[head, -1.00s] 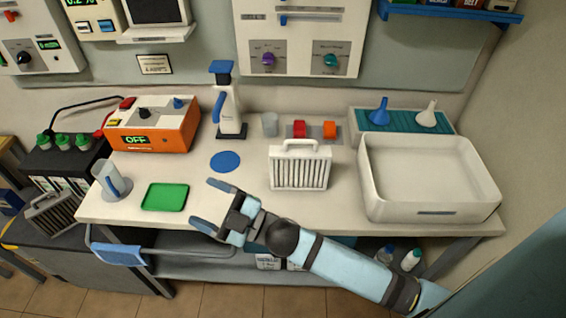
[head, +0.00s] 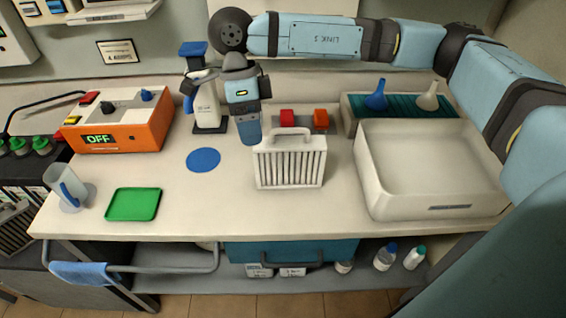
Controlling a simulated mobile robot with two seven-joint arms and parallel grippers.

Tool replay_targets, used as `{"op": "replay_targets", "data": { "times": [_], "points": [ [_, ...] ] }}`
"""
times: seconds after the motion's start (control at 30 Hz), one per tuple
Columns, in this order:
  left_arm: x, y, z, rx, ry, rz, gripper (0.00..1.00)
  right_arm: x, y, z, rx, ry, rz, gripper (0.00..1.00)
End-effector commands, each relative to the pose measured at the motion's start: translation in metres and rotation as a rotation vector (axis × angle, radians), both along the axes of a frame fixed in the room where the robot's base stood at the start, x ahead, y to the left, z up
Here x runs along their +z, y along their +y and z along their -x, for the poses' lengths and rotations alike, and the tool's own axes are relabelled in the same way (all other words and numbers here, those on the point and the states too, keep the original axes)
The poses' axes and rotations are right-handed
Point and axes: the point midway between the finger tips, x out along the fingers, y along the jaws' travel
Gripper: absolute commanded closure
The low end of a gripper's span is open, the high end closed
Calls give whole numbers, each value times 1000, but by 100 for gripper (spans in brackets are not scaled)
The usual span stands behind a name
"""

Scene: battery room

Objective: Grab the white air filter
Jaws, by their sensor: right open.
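The white air filter (head: 290,168) stands upright on the bench near its middle, with its handle loop on top and dark vertical slats facing me. My right gripper (head: 246,124) hangs down from my arm just behind and left of the filter, beside the spray bottle. It is open and does not hold the filter. One blue finger shows clearly, pointing down; the rest of the hand is partly hidden by its own links. In the picture the finger's tip comes close to the filter's upper left corner; I cannot tell if they touch. My left gripper is out of view.
A white spray bottle (head: 207,109) stands close left of my gripper. A large white tray (head: 428,204) sits right of the filter. A blue disc (head: 203,159), green tray (head: 133,204) and orange box (head: 120,127) lie left. The bench front is clear.

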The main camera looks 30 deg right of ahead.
Motion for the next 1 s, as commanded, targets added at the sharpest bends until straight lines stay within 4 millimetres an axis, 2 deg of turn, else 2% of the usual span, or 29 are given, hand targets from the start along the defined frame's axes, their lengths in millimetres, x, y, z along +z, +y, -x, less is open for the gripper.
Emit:
{"op": "replay_targets", "data": {
  "times": [0.03, 0.1, 0.2, 0.3, 0.37, 0.7, 1.0],
  "points": [
    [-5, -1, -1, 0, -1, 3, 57, 7, -20, -9, -9, -43, 78, 23],
    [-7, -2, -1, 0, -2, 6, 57, 18, -41, -16, -21, -82, 171, 23],
    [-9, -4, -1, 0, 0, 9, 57, 30, -61, -21, -36, -114, 258, 23],
    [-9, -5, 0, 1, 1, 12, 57, 32, -71, -23, -44, -128, 297, 23],
    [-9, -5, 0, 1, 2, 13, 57, 27, -75, -22, -45, -128, 306, 23],
    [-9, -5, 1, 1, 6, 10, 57, -33, -90, -12, -43, -127, 302, 23],
    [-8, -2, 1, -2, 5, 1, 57, -56, -96, -8, -43, -127, 302, 23]
  ]
}}
